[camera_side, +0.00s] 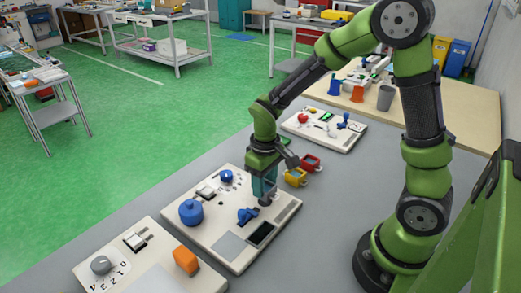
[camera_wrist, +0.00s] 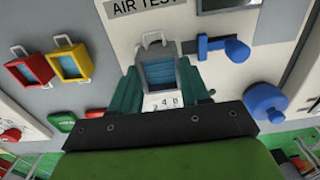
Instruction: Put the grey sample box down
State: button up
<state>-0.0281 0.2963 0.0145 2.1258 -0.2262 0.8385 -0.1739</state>
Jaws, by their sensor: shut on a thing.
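My gripper (camera_side: 265,186) points down over the right part of the middle white panel (camera_side: 203,255) in the side view. In the wrist view its teal fingers (camera_wrist: 161,88) are shut on the grey sample box (camera_wrist: 160,74), one on each side. The box has a blue inside and a pale handle loop at its far end. In the side view the fingers mostly hide the box. It is close above or on the panel; I cannot tell whether it touches. The words "AIR TEST" show beyond it in the wrist view.
A yellow box (camera_side: 296,177) and a red box (camera_side: 311,163) stand just right of my gripper. A blue valve handle (camera_side: 248,215), a dark screen (camera_side: 262,233) and a large blue knob (camera_side: 190,212) are on the panel. Bare grey table (camera_side: 300,246) lies to the right.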

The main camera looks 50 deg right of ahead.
aim_at(268, 182)
notch_tip(268, 182, up, 6)
jog(key=shift+d+r, duration=0.1)
jog(key=shift+r, duration=0.15)
jog(key=shift+d+r, duration=0.15)
jog(key=shift+d, duration=0.4)
jog(key=s+d+f, duration=0.1)
jog(key=d+f, duration=0.5)
jog(key=d, duration=0.4)
jog(key=w+d, duration=0.1)
jog(key=w, duration=0.4)
jog(key=w+d, duration=0.2)
jog(key=w, duration=0.3)
jog(key=w+d+f, duration=0.1)
jog(key=w, duration=0.4)
jog(key=shift+w+d, duration=0.1)
jog(key=shift+d, duration=0.2)
jog(key=shift+f, duration=1.75)
jog(key=shift+f, duration=0.1)
jog(key=o, duration=1.1)
jog(key=shift+f, duration=0.1)
jog(key=shift+o, duration=0.2)
